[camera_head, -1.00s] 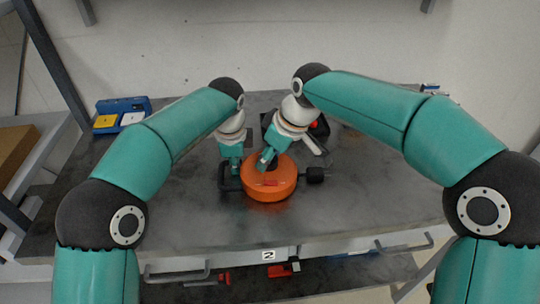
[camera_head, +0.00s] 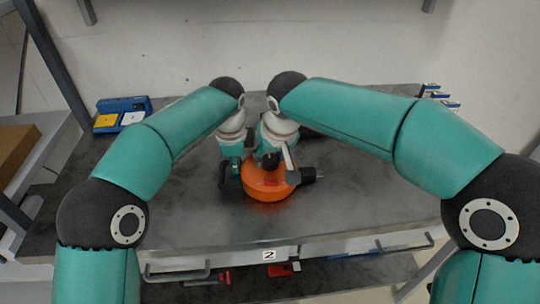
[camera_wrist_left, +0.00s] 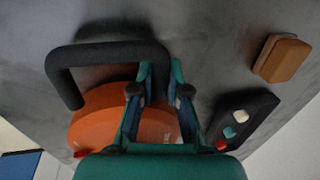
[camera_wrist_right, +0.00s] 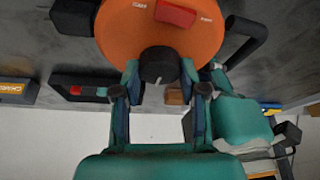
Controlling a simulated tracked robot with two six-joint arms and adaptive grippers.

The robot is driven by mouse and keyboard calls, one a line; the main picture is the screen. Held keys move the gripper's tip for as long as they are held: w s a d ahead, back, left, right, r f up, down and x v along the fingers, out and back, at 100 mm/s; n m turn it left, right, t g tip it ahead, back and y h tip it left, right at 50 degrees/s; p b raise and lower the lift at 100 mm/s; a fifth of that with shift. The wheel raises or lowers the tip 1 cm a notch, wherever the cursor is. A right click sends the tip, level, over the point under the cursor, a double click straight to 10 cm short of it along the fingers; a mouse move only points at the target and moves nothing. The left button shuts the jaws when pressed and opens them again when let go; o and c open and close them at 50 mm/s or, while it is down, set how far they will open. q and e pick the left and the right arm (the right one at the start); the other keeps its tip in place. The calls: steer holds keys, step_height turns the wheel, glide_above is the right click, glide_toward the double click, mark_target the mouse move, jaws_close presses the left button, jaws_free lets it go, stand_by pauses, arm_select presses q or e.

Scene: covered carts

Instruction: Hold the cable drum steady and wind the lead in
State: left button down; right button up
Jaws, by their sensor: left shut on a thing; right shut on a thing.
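The orange cable drum (camera_head: 262,190) lies on the dark cart top in the middle of the head view. Its black handle (camera_head: 225,181) is on its left side and arches across the left wrist view (camera_wrist_left: 105,50). My left gripper (camera_wrist_left: 160,74) is shut on the handle. My right gripper (camera_wrist_right: 160,76) is shut on the black knob (camera_wrist_right: 160,62) near the drum's edge. A red part (camera_wrist_right: 175,13) shows on the drum's face in the right wrist view. A dark block (camera_head: 309,174) sticks out on the drum's right. The lead cannot be made out.
A black box with coloured buttons (camera_wrist_left: 243,122) and a brown block (camera_wrist_left: 282,58) lie beyond the drum. A blue case (camera_head: 122,112) stands at the back left and small items (camera_head: 440,98) at the back right. The cart's front area is clear.

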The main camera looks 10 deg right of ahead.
stand_by(0.4)
steer(key=o, duration=1.1)
steer(key=shift+o, duration=0.2)
steer(key=shift+r, duration=0.1)
steer(key=v, duration=1.1)
steer(key=shift+s+r, duration=0.2)
steer(key=shift+r, duration=0.1)
steer(key=shift+d, duration=0.1)
arm_select(q)
steer(key=c, duration=1.1)
jaws_free()
steer(key=shift+r, duration=0.15)
